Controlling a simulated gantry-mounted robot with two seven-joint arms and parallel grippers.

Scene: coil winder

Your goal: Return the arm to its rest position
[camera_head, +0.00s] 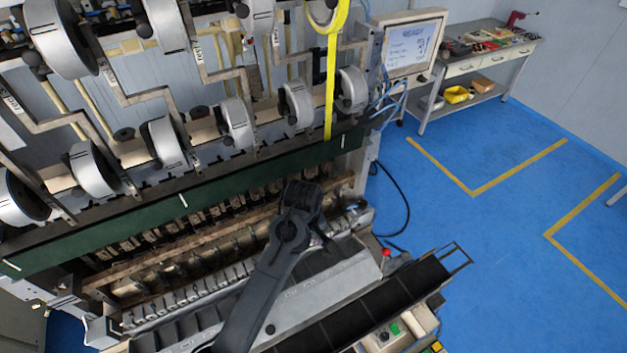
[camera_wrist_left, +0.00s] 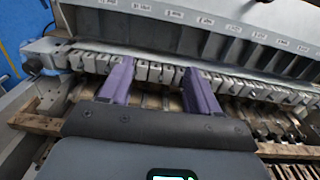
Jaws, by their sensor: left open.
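One dark grey arm of mine reaches up from the bottom of the head view over the right end of the coil winder (camera_head: 185,205). Its gripper's fingers are mostly hidden there behind the wrist. In the left wrist view my left gripper (camera_wrist_left: 157,71) is open, with two purple fingers apart and nothing seen between them. The fingers lie over a row of grey metal blocks (camera_wrist_left: 228,84) on the winder. I cannot tell whether they touch it. My right gripper is not in view.
Upper spools (camera_head: 165,143) and a yellow strap (camera_head: 331,85) hang behind the arm. A labelled tray (camera_head: 325,285) and black belt (camera_head: 365,312) lie in front. A monitor (camera_head: 408,47) and workbench (camera_head: 480,50) stand at the back right. The blue floor (camera_head: 470,240) at right is largely clear.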

